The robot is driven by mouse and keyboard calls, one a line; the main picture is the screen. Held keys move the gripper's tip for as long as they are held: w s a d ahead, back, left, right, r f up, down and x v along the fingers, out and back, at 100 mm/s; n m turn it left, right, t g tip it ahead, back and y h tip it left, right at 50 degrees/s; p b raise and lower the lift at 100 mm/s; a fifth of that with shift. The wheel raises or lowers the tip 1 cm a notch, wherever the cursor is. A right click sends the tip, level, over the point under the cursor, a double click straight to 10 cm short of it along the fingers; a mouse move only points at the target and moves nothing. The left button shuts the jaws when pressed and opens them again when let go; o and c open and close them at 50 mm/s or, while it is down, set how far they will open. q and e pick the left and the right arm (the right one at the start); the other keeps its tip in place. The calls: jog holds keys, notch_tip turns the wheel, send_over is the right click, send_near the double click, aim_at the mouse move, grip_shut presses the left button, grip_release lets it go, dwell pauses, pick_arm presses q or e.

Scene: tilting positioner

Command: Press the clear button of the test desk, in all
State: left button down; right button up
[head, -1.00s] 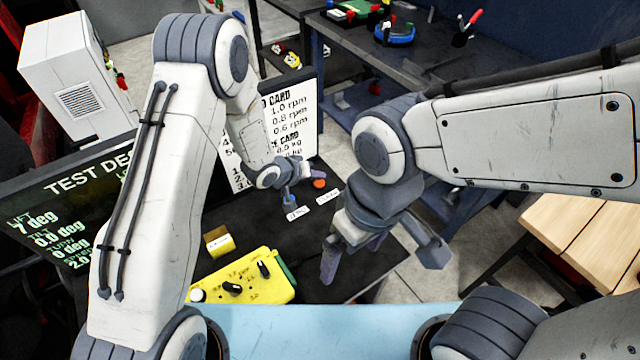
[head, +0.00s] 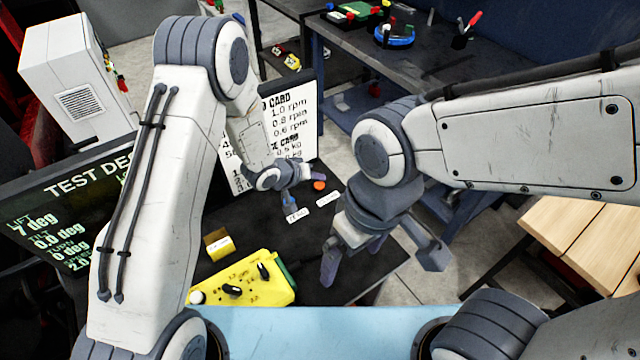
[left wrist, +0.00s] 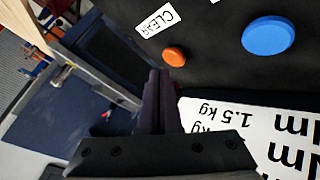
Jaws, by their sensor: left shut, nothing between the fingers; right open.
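The clear button is the orange-red round one (head: 319,185) on the black test desk top (head: 330,255). In the left wrist view the orange button (left wrist: 174,57) sits beside the white CLEAR label (left wrist: 157,20). A larger blue button (left wrist: 268,35) is to its right there. My left gripper (head: 318,176) is shut and empty, its tips close to the orange button. In the left wrist view its fingers (left wrist: 158,78) end just beside the button; I cannot tell whether they touch. My right gripper (head: 380,262) is open and empty over the desk's right side.
A yellow control box (head: 245,282) with black knobs stands at the desk's front. A white card board (head: 290,125) rises behind the buttons. The TEST DESK display (head: 65,230) is at the left. A wooden table (head: 585,225) is at the right.

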aim_at(317, 187)
pick_arm(q)
jog(key=shift+f, duration=0.1)
dwell(0.7)
jog(key=shift+f, duration=0.3)
jog(key=shift+f+b, duration=0.45)
dwell(0.6)
jog(key=shift+r+p, duration=0.8)
jog(key=shift+r, duration=0.1)
notch_tip(317, 187, up, 5)
jog(key=p, duration=0.4)
jog(key=shift+p, duration=0.4)
dwell(0.5)
